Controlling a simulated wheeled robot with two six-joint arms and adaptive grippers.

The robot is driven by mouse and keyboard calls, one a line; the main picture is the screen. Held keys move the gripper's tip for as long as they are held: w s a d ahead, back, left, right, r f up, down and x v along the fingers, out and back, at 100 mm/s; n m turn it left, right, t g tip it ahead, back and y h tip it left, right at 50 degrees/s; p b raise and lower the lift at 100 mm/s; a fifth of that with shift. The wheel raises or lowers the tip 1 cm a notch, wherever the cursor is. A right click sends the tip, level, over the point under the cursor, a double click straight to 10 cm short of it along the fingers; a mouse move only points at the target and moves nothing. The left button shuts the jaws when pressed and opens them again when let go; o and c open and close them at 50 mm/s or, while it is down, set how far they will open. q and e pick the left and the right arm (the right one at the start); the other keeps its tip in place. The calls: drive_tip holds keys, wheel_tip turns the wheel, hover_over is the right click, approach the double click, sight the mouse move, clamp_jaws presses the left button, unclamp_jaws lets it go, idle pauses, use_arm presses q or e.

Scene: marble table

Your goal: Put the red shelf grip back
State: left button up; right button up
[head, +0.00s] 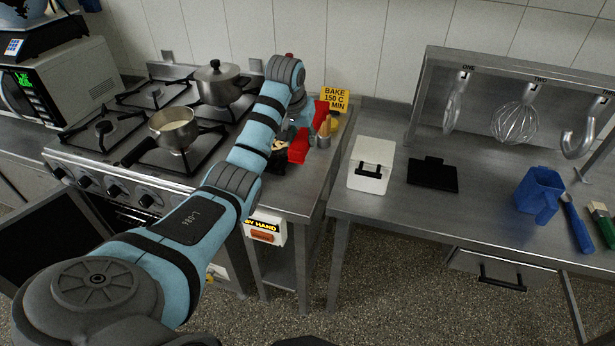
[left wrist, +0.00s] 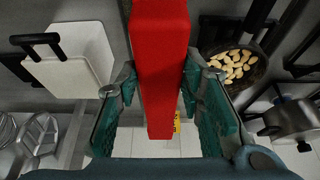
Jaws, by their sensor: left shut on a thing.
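The red shelf grip is a long red block (left wrist: 162,60), and it runs down the middle of the left wrist view. My left gripper (left wrist: 158,78) is shut on it, with a teal finger against each side. In the head view the red grip (head: 298,148) shows beside my left gripper (head: 302,122), over the counter strip right of the stove. My arm hides part of the grip there. I cannot tell from these views whether the grip touches the counter. My right gripper is not in view.
A pan of pale pieces (left wrist: 233,66) is close by the grip. A yellow "BAKE 150 C MIN" sign (head: 336,98) stands behind. A steel pot (head: 216,82) stands on the stove.

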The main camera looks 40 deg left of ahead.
use_arm(q)
wheel_tip(320, 180, down, 16)
drive_tip(key=shift+s+r+b, duration=0.15)
drive_tip(key=shift+r+b, duration=0.1)
drive_tip(key=shift+b, duration=0.15)
drive_tip(key=shift+f, duration=0.45)
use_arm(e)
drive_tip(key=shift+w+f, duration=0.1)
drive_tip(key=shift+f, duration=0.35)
use_arm(q)
drive_tip(key=o, duration=1.2)
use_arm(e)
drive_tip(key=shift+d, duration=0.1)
